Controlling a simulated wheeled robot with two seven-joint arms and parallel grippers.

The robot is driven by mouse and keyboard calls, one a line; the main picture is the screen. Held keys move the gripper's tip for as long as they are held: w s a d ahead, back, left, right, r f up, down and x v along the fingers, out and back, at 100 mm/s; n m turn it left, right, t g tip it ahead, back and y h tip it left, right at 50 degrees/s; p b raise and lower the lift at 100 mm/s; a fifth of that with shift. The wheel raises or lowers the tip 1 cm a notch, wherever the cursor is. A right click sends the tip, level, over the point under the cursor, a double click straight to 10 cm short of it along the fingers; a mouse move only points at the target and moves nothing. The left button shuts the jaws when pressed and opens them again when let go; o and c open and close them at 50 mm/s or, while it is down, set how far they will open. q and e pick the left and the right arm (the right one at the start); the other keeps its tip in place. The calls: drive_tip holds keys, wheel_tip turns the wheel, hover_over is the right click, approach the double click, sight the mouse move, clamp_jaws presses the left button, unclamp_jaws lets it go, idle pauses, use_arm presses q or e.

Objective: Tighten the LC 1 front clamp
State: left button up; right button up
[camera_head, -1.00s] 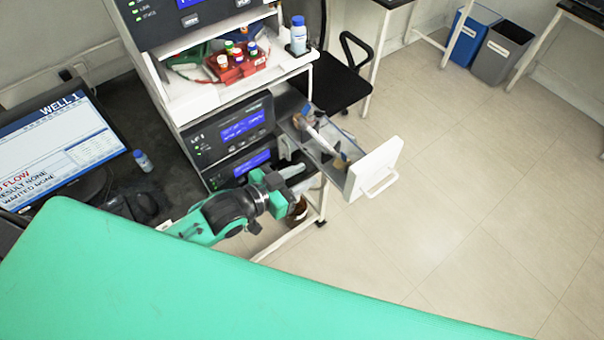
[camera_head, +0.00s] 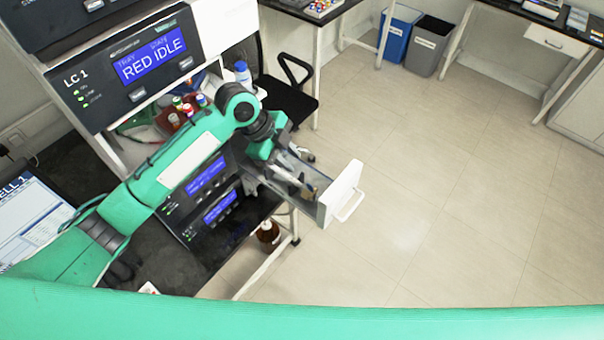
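The LC 1 module (camera_head: 125,75) is a dark unit at upper left. Its blue display reads RED IDLE, and small green lights show beside its label. I cannot make out its front clamp. My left arm comes in from the left, bends at its raised green joint, and its gripper (camera_head: 272,172) points down at the open drawer (camera_head: 341,194), below and right of LC 1. The fingers are small and overlap the drawer's grey interior, so I cannot tell whether they are open or hold anything. My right gripper is out of view.
Two lower modules with blue displays (camera_head: 206,175) stand behind my arm. A red rack (camera_head: 168,120) with coloured caps and a blue-capped bottle (camera_head: 242,74) are close to my arm. A brown bottle (camera_head: 268,235) stands below the drawer. The floor at right is clear.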

sight(308, 184)
use_arm(q)
drive_tip(key=d+f+m, duration=0.1)
drive_tip(key=f, duration=0.2)
drive_tip(key=d+f+m+g, duration=0.1)
drive_tip(key=d+f, duration=0.1)
drive_tip(key=f, duration=0.1)
drive_tip(key=s+d+f+y, duration=0.1)
drive_tip(key=f, duration=0.2)
drive_tip(key=shift+s+d+m+g, duration=0.1)
drive_tip(key=shift+d+m+g, duration=0.2)
drive_tip(key=shift+m, duration=0.1)
drive_tip(key=shift+c, duration=0.3)
clamp_jaws()
